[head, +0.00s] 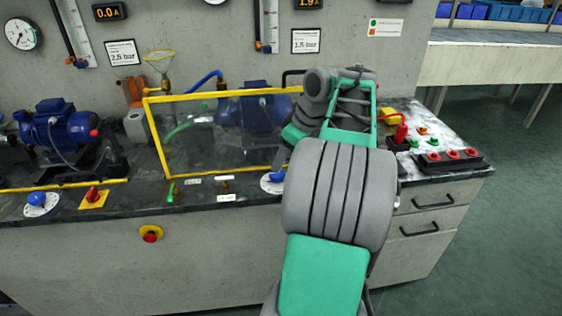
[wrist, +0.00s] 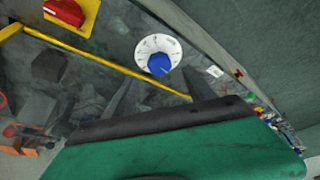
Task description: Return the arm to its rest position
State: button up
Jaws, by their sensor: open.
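My arm (head: 338,195), green and grey, reaches from the bottom of the head view up over the bench. It is bent, with its far end above the right end of the yellow-framed clear guard. A blue knob on a white dial (wrist: 158,63) lies just beyond the fingertips in that view. A blue knob on a white dial (head: 272,181) also shows, partly covered by my arm, in the head view.
The yellow-framed guard (head: 160,150) stands close left of my arm. A blue pump (head: 62,130) is farther left. A red-button box (head: 450,160) and a red plug (head: 401,132) lie right. A red handle on a yellow plate (wrist: 65,12) shows in the wrist view. Floor (head: 500,200) at right is clear.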

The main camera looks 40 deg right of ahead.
jog(key=shift+s+r, duration=0.2)
jog(key=shift+r, duration=0.3)
jog(key=w+a+r+p, duration=0.2)
jog(key=a+r+p, duration=0.1)
jog(key=a, duration=0.4)
jog(key=w+a+r+p, duration=0.2)
jog(key=a+p, duration=0.1)
jog(key=a, duration=0.3)
jog(key=s+a+r+m+g+p, duration=0.1)
jog(key=s+a+p, duration=0.1)
jog(key=a, duration=0.5)
jog(key=s+a+r+m+p, duration=0.1)
jog(key=s+a+p, duration=0.15)
jog(key=a, duration=0.35)
jog(key=s+a+f+h+p, duration=0.1)
jog(key=s+a+f+p, duration=0.1)
jog(key=s+a, duration=0.4)
jog(key=shift+s+f+m+p, duration=0.35)
jog(key=shift+s+m+p, duration=0.1)
jog(key=shift+p, duration=0.2)
